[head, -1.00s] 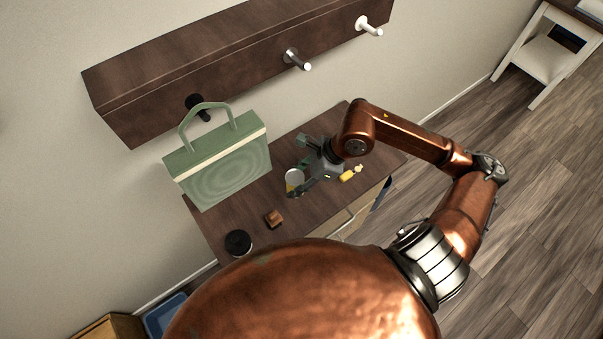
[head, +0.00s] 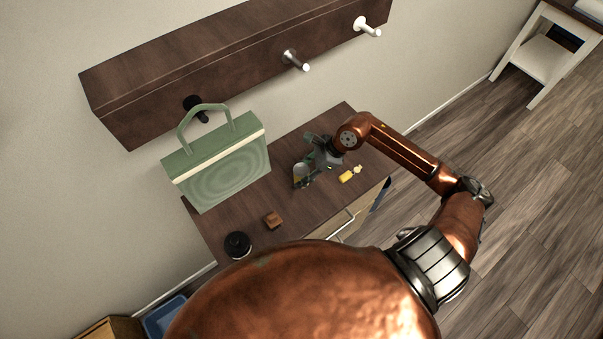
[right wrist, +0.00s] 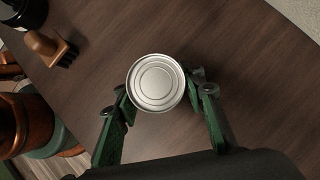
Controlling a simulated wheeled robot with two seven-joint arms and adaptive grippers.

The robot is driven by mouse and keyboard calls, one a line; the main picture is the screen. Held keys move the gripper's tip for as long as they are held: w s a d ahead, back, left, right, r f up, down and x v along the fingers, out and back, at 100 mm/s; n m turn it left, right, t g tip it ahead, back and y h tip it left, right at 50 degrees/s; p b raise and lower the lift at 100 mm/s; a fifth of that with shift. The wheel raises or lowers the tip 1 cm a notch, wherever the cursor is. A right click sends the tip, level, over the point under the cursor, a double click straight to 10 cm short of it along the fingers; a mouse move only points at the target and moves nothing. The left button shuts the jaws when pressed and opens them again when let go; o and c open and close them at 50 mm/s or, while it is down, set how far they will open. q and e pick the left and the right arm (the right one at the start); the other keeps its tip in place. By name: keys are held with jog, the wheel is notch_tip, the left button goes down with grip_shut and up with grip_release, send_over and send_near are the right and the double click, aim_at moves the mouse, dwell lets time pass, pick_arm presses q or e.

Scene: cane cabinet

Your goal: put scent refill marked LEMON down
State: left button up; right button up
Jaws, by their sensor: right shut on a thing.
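The scent refill (head: 301,171) is a short round can with a pale metal end and some yellow on its side. Its marking is too small to read. My right gripper (head: 305,176) is shut on it above the dark wooden cabinet top. In the right wrist view the can's ringed metal end (right wrist: 156,83) shows between the green fingers of the gripper (right wrist: 160,88). I cannot tell whether its base touches the wood. My left gripper is not in view.
A yellow bottle (head: 347,176) lies right of the can. A green bag (head: 225,165) stands at the left, with a small brown brush (head: 273,220) and a black jar (head: 237,244) in front. A rail with hooks (head: 215,65) hangs above. Bare cabinet top (head: 240,205) shows between bag and brush.

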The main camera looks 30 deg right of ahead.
jog(key=o, duration=0.8)
jog(key=shift+f, duration=0.15)
jog(key=o, duration=0.5)
